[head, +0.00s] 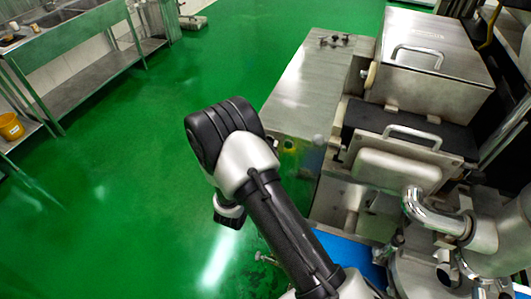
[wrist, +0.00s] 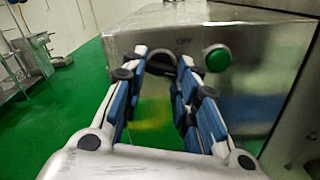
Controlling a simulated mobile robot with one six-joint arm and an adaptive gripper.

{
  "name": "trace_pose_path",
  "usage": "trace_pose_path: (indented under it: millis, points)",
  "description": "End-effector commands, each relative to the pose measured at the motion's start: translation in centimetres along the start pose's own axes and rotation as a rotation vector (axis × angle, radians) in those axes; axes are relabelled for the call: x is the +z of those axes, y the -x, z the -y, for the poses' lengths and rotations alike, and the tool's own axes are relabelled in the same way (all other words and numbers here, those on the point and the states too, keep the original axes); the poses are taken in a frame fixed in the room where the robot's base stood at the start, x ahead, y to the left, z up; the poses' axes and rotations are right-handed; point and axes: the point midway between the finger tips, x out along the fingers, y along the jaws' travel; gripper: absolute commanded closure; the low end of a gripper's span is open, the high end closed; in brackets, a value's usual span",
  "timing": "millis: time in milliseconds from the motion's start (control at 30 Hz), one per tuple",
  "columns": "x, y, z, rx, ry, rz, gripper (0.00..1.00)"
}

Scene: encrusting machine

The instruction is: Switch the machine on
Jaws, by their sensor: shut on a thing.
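The steel encrusting machine (head: 310,85) stands at the right in the head view. Its front panel (wrist: 255,95) fills much of the wrist view. A round green button (wrist: 217,58) is just right of the knob. My gripper (wrist: 164,72) is shut on the black knob, its blue-padded fingers on either side of it. The fingers partly cover the knob, so its setting cannot be told. In the head view my arm hides the gripper and knob.
Steel benches (head: 75,45) stand at the far left, with a yellow bucket (head: 11,127) on a low shelf. The green floor (head: 110,190) between is open. Hoppers with handles (head: 435,65) and a curved steel pipe (head: 430,212) crowd the right.

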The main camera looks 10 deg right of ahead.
Motion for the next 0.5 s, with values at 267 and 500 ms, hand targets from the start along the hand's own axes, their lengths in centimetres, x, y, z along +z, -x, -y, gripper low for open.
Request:
trace_pose_path:
  millis: [267, 500]
  points:
    - [-0.25, -0.03, -0.10, 0.001, -0.255, 0.002, 0.96]
    - [-0.14, -0.03, -0.18, 0.002, -0.422, 0.003, 0.96]
